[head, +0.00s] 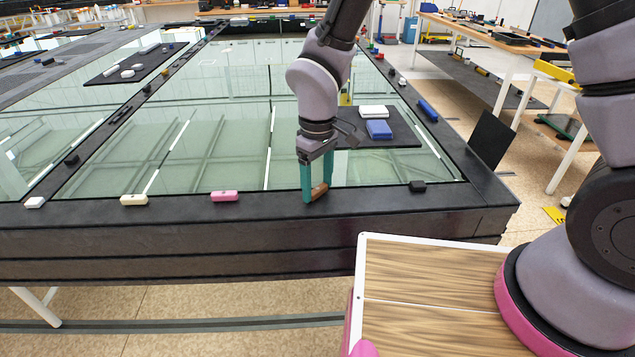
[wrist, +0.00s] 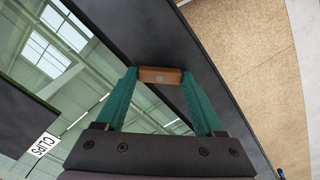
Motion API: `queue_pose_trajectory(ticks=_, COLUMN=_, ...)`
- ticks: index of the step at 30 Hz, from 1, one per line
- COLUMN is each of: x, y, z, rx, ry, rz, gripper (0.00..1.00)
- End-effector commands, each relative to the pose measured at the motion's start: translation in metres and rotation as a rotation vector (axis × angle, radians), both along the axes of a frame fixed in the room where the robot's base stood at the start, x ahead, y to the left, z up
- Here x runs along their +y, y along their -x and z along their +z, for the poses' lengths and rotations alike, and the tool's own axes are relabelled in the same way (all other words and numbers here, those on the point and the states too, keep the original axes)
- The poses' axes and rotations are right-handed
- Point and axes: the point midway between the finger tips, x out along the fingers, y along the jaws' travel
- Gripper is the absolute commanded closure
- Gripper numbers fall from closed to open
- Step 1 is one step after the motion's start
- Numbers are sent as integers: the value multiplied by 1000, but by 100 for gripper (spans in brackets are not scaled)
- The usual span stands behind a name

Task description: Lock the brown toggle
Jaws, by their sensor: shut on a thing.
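The brown toggle (head: 319,191) sits on the black front edge of the glazed frame. In the wrist view the brown toggle (wrist: 160,75) is a small block with a round grey spot, between the tips of two teal fingers. My gripper (head: 313,190) reaches down to it from above and is shut on it. In the wrist view my gripper (wrist: 160,78) has a fingertip at each end of the toggle. Whether the toggle is turned over the glass is hard to tell.
A pink toggle (head: 224,196) and a cream toggle (head: 134,200) lie along the same edge to the left. A black toggle (head: 417,186) is to the right. A dark mat (head: 400,141) behind my gripper bears a blue block (head: 379,129) and a white block (head: 373,111).

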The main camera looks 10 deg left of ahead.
Motion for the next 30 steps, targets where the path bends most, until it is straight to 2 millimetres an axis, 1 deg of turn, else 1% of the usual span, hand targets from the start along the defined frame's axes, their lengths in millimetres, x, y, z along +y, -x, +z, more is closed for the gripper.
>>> queue_pose_trajectory(ticks=12, x=0, y=-1, z=0, rx=0, ry=-1, rz=391, gripper=86)
queue_pose_trajectory(ticks=18, x=0, y=-1, z=0, rx=0, ry=-1, rz=559, gripper=86)
queue_pose_trajectory(ticks=24, x=0, y=-1, z=0, rx=0, ry=0, rz=689, gripper=86)
queue_pose_trajectory(ticks=30, x=0, y=0, z=0, rx=0, ry=0, rz=771, gripper=86)
